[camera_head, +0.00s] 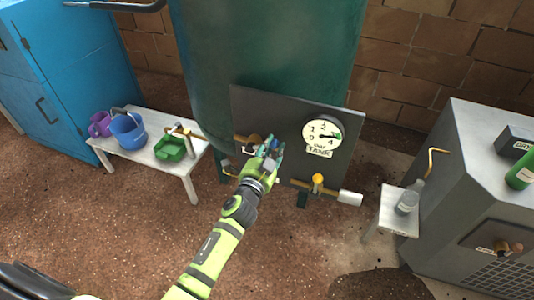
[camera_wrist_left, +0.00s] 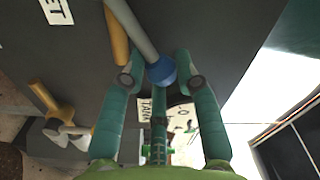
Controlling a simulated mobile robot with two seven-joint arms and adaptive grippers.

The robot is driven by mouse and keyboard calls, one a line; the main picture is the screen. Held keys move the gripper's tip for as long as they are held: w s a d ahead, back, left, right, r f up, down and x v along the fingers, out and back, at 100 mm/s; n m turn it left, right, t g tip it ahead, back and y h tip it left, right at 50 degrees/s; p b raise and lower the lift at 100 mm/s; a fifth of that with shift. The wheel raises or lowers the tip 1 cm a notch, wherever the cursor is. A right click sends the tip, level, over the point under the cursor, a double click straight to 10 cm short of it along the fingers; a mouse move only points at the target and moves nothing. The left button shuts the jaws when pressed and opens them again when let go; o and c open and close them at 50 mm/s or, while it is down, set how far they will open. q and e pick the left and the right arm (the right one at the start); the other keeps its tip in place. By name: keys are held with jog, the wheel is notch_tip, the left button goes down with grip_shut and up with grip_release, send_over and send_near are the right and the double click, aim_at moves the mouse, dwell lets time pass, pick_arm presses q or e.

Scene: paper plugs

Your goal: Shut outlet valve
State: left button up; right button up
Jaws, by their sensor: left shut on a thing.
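My left gripper (camera_head: 273,150) is at the dark panel (camera_head: 345,163) on the green tank, below and left of the round gauge (camera_head: 323,132). In the left wrist view its green fingers (camera_wrist_left: 160,80) are shut around the blue end (camera_wrist_left: 161,71) of a grey lever (camera_wrist_left: 132,28). A brass pipe (camera_wrist_left: 116,35) runs beside the lever. A label ending in "ET" (camera_wrist_left: 56,11) is cut off by the frame, so its full word is unclear. A second brass valve with a yellow top (camera_head: 318,180) sits low on the panel. My right gripper is not in view.
A white bench (camera_head: 191,179) with purple, blue and green vessels stands left. The floor in front is open.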

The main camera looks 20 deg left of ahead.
pick_arm(q)
jog(key=shift+r, duration=0.35)
jog(key=shift+a+r+n+p, duration=0.35)
jog(key=shift+r+n+p, duration=0.2)
jog(key=shift+n+p, duration=0.2)
jog(key=shift+w+a+r+n+p, duration=0.1)
jog(key=shift+a+r+n+p, duration=0.25)
jog(key=shift+n+p, duration=0.25)
jog(key=shift+a+n, duration=0.1)
jog(key=shift+n, duration=0.15)
